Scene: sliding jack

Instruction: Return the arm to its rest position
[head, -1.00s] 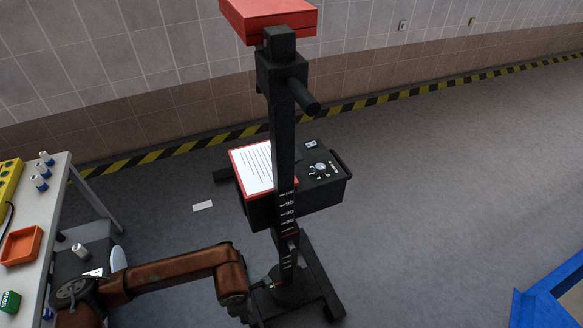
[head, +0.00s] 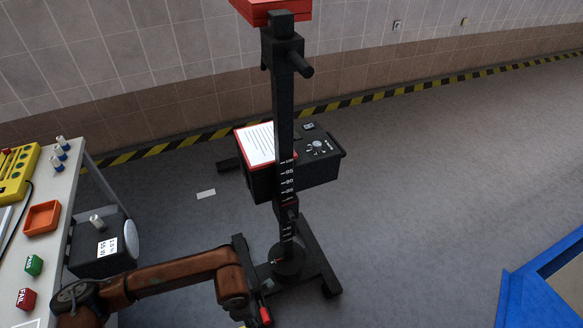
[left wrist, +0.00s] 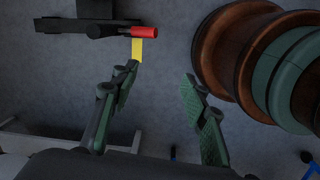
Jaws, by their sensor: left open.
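My left arm comes in from the lower left in the head view. Its gripper (head: 243,316) is low in the picture, left of the stand's base, and its fingers are hard to make out there. In the left wrist view the gripper (left wrist: 162,75) is open, with nothing between its two green-padded fingers. A red handle (left wrist: 145,32) on a dark bar with a yellow strip lies beyond the fingertips, apart from them. A red-ended part (head: 265,315) shows beside the gripper in the head view. The black post (head: 284,120) with a scale stands upright. My right gripper is not seen.
A black box (head: 318,170) with a red-framed sheet and dials sits on the post. A table (head: 40,265) at left holds an orange tray (head: 42,218) and colored blocks. A blue frame (head: 515,290) is lower right. Floor between is clear.

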